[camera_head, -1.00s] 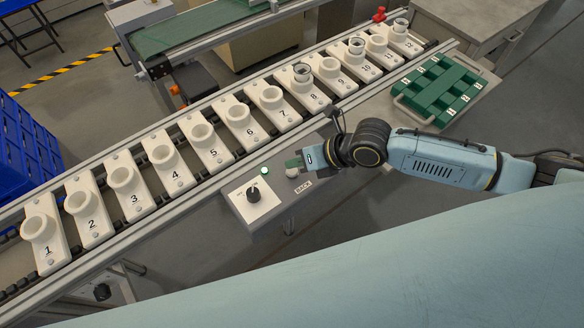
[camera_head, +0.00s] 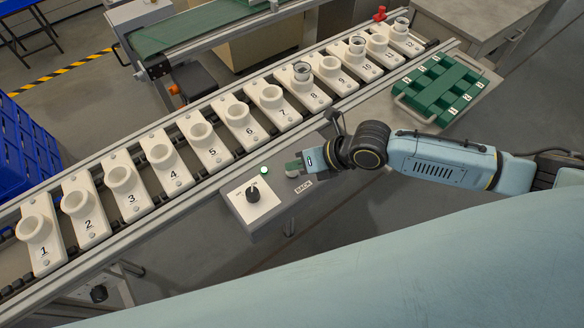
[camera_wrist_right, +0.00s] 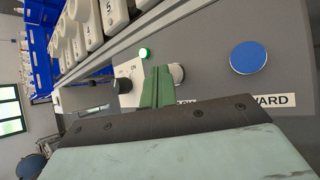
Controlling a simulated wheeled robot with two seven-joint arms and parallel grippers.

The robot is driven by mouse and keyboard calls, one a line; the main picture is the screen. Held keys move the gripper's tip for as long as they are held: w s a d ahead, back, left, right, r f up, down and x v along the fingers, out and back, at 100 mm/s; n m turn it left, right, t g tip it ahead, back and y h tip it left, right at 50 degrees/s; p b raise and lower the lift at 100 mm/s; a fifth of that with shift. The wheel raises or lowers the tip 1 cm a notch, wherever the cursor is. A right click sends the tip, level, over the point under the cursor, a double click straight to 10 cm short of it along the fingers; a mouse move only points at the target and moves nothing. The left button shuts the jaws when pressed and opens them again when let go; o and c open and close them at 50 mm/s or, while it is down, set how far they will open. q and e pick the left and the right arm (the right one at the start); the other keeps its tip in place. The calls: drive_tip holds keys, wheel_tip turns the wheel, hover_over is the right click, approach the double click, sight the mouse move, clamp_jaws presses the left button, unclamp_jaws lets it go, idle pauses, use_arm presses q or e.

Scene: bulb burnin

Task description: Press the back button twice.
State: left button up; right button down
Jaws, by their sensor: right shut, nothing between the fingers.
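A grey control panel (camera_head: 270,214) sits at the conveyor's near edge. It carries a black knob (camera_head: 253,194), a lit green lamp (camera_head: 264,170) and a small pale button at the BACK label (camera_head: 303,187). My right gripper (camera_head: 293,165) is shut and empty, its green fingertips over that button and partly hiding it. In the right wrist view the shut green fingers (camera_wrist_right: 157,88) stand in front of the pale back button (camera_wrist_right: 178,73), whose side shows past them. I cannot tell whether they touch. My left gripper is out of view.
A blue button (camera_wrist_right: 248,57), with a label ending in "WARD", is beside the fingers in the right wrist view. Numbered white socket carriers (camera_head: 200,132) line the conveyor behind the panel; a few hold glass pieces. A green rack (camera_head: 440,92) lies at the right.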

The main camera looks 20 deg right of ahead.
sight(297, 172)
drive_tip(key=shift+f, duration=0.3)
drive_tip(key=shift+r, duration=0.1)
idle(0.4)
drive_tip(key=shift+r+p, duration=0.55)
drive_tip(key=shift+r, duration=0.3)
wheel_tip(297, 172, up, 5)
drive_tip(key=p, duration=0.4)
idle(0.6)
